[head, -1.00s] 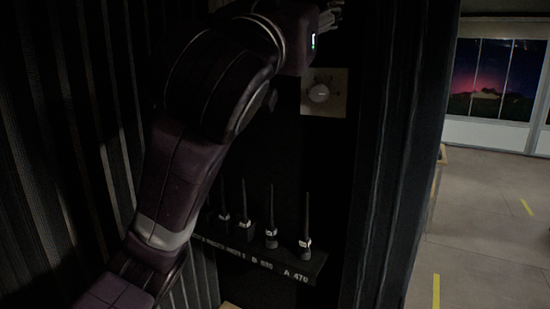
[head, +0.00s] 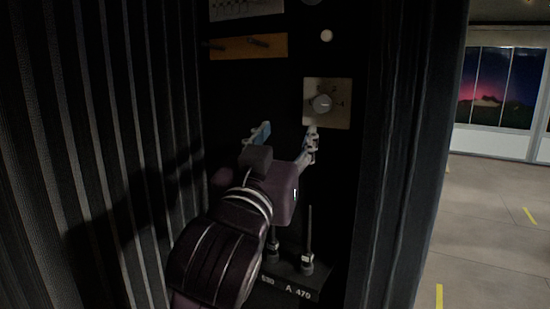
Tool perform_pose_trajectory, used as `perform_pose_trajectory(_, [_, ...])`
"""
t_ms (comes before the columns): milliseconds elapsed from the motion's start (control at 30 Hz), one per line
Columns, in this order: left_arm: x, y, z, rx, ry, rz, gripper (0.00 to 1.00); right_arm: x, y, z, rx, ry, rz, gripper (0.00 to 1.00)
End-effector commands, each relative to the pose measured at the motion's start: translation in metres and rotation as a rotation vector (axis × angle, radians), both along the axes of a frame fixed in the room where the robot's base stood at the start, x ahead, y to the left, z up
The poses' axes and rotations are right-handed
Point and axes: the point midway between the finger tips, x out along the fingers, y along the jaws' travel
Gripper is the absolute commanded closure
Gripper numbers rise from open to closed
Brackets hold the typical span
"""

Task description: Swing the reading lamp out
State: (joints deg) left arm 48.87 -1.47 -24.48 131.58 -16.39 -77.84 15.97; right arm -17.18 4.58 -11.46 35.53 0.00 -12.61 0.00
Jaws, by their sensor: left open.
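My left gripper (head: 286,138) is in the middle of the head view, its fingers spread apart and pointing up and away, with nothing between them. It is in front of the dark back panel, below and left of a square plate with a round dial (head: 322,103). I cannot tell whether a fingertip touches the panel. I cannot make out a reading lamp for certain. A small round white disc (head: 326,36) shows above the dial. My right gripper is out of view.
A shelf marked "A 470" (head: 297,290) with upright antenna-like rods (head: 309,240) stands below, partly hidden by my left arm. An orange-brown strip with dark pegs (head: 240,47) is at upper left. Ribbed dark walls close in at left and right. Open floor (head: 490,215) lies at right.

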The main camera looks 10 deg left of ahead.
Motion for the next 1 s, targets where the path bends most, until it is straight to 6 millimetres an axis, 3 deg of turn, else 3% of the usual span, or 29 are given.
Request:
perform_pose_trajectory(100, [-0.002,0.007,-0.018,-0.014,0.021,0.015,0.5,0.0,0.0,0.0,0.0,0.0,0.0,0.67])
perform_pose_trajectory(300, [-0.005,0.015,-0.033,-0.024,0.037,0.035,0.5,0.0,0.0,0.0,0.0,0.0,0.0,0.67])
perform_pose_trajectory(1000, [-0.005,0.015,-0.03,-0.023,0.034,0.037,0.5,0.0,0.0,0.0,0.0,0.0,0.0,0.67])
